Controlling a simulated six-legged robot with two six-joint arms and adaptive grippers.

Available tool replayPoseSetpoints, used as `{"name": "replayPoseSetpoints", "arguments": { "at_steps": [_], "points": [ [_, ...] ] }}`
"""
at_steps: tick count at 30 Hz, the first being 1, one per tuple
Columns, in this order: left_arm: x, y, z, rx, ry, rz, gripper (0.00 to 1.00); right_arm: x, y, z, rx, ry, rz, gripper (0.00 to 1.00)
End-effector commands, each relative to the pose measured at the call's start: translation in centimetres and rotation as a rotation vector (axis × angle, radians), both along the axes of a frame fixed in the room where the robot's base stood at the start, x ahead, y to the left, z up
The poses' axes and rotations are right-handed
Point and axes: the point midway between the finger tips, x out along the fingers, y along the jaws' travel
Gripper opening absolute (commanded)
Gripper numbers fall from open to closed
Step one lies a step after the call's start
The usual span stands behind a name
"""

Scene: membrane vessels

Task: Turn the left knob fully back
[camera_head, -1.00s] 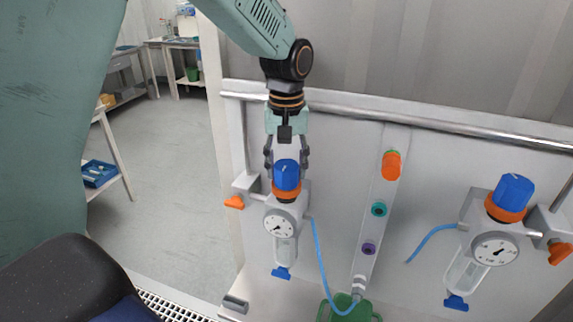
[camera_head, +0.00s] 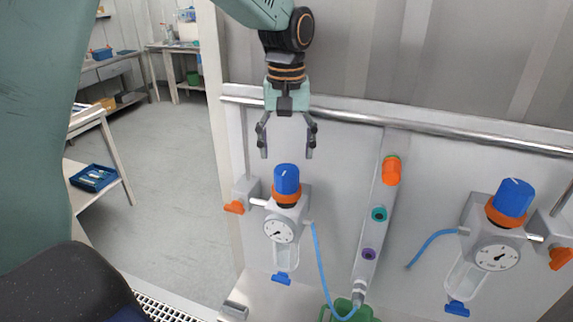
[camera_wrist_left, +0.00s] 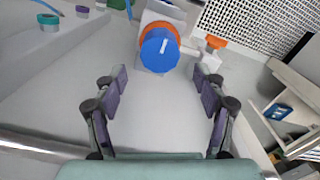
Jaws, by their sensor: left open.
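The left knob (camera_head: 286,179) is blue with an orange collar and sits on top of the left regulator, above its round gauge (camera_head: 278,230). In the left wrist view the knob (camera_wrist_left: 159,50) shows from above with a white mark on its top. My left gripper (camera_head: 286,154) is open and empty, just above the knob and apart from it. Its two fingers also show in the left wrist view (camera_wrist_left: 160,85), spread wide with the knob beyond them. The right gripper is not in view.
A second regulator with a blue knob (camera_head: 512,196) is at the right. An orange valve handle (camera_head: 234,207) sits left of the left regulator. A metal rail (camera_head: 350,115) runs along the panel behind. A blue hose (camera_head: 320,265) hangs beside the left regulator.

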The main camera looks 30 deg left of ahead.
Motion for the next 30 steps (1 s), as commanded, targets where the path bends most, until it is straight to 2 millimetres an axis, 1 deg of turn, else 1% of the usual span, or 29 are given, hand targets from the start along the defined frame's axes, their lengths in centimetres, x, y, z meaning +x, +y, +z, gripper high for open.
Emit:
{"name": "replayPoseSetpoints", "arguments": {
  "at_steps": [1,6,9,12,16,24,28,30],
  "points": [
    [0.1,0.0,1.2,0.001,-0.004,0.0,0.71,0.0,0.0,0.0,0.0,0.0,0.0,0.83],
    [0.0,0.0,4.2,0.001,-0.002,-0.001,0.71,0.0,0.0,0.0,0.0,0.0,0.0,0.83],
    [0.0,0.0,5.4,0.001,-0.001,-0.001,0.71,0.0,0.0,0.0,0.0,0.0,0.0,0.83],
    [0.0,0.0,6.1,0.001,0.001,-0.001,0.71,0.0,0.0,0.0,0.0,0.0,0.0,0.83],
    [0.0,0.0,6.4,0.0,0.001,-0.001,0.71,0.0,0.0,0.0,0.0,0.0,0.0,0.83],
    [0.0,0.0,6.3,0.0,0.001,-0.001,0.71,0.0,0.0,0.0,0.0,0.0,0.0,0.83],
    [-0.1,0.0,5.6,0.0,0.004,-0.001,0.71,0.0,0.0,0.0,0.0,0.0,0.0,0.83],
    [-0.1,0.0,4.7,0.0,0.004,-0.002,0.71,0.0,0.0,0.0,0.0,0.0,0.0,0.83]
  ]
}}
